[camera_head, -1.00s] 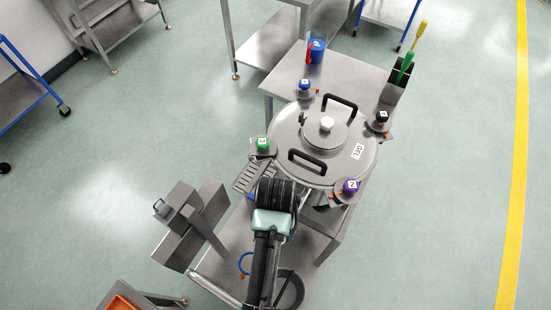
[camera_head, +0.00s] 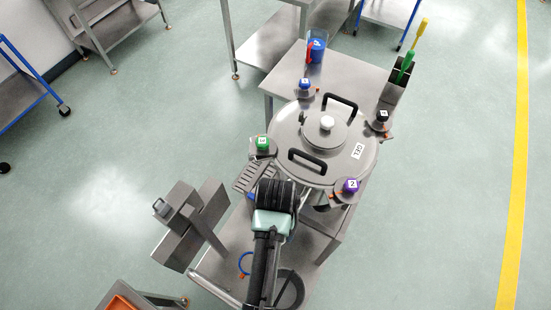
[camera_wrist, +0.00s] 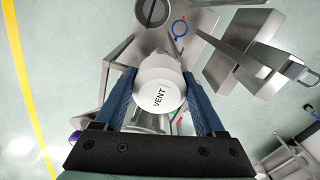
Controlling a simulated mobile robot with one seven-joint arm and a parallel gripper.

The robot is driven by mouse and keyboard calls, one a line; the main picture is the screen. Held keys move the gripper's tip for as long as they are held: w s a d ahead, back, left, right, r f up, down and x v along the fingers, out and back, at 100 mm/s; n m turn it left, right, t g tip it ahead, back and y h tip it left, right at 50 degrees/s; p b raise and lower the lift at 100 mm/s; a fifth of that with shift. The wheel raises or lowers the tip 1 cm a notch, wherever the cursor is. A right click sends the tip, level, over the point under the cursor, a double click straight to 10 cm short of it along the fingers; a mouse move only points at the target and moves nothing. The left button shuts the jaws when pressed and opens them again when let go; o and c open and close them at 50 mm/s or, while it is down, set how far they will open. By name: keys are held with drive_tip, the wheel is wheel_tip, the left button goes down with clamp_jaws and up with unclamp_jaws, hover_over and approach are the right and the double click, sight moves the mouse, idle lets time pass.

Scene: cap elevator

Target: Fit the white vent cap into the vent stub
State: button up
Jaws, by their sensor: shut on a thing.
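The white vent cap (camera_wrist: 160,92), a round piece marked VENT, sits between the two blue fingers of my gripper (camera_wrist: 159,76) in the wrist view. The gripper is shut on it. In the head view my dark wrist hides the fingers and the cap, just in front of the large round vessel. I cannot make out the vent stub for sure; it may be hidden by my wrist or the cap. A white knob (camera_head: 327,123) stands at the middle of the vessel's lid.
The steel vessel (camera_head: 284,137) has black handles and several colored, labelled caps around its rim, including green (camera_head: 263,142) and purple (camera_head: 350,185). A steel table (camera_head: 345,68) with a blue cup (camera_head: 316,49) stands behind. A steel bracket (camera_head: 185,215) stands to the left.

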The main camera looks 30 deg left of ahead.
drive_tip(key=shift+f+b, duration=0.5)
drive_tip(key=shift+f, duration=0.65)
idle(0.4)
drive_tip(key=o, duration=1.3)
drive_tip(key=shift+o, duration=0.2)
drive_tip(key=shift+r+p, duration=0.8)
drive_tip(key=shift+r, duration=2.7)
